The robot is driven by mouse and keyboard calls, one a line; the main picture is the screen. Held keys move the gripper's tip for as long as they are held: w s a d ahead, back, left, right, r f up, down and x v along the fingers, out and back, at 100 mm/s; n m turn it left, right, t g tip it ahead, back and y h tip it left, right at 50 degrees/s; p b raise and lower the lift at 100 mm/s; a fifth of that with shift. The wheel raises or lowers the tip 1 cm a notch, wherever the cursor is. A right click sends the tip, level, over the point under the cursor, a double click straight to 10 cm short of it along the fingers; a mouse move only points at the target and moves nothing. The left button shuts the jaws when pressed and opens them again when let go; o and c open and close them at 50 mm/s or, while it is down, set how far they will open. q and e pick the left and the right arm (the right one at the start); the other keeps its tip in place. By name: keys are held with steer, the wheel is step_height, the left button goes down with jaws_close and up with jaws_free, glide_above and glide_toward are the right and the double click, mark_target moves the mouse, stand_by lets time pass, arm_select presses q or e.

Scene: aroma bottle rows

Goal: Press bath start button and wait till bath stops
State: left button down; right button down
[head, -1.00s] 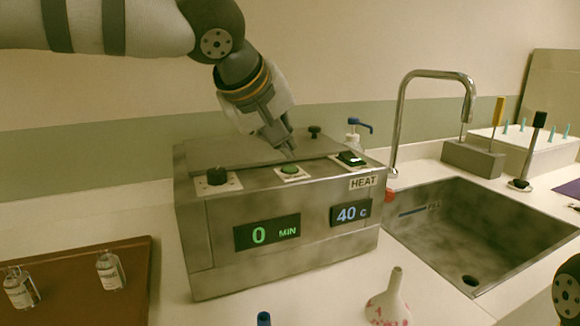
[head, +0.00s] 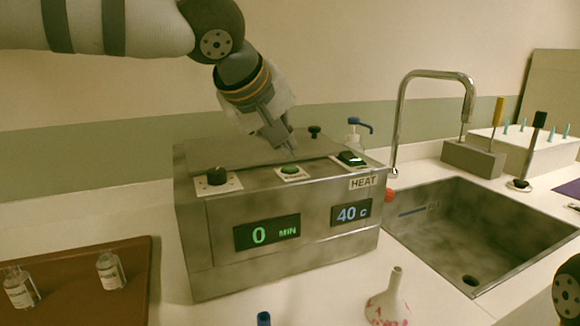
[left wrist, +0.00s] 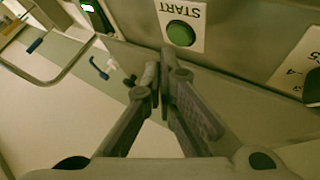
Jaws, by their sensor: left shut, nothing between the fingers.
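The bath (head: 270,262) is a steel box on the counter. Its front displays read "0 MIN" (head: 266,233) and "40 C" (head: 351,214). The green start button (head: 290,170) sits on a white plate on top; it also shows with its START label in the left wrist view (left wrist: 180,34). My left gripper (head: 291,152) is shut and empty, its tips just above and behind the button. In the left wrist view its fingertips (left wrist: 162,66) are close to the button, with a small gap in the picture. My right gripper is not in view.
A black knob (head: 217,175) and a lit heat switch (head: 351,158) flank the button. A sink (head: 480,235) with a tall tap (head: 400,110) is at the right. A brown tray (head: 90,295) with bottles is at the left.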

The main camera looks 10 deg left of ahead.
arm_select(q)
steer(key=shift+f, duration=0.1)
stand_by(0.3)
steer(key=shift+f, duration=0.3)
steer(key=shift+f, duration=0.45)
stand_by(0.7)
steer(key=shift+r, duration=0.85)
steer(key=shift+r, duration=2.5)
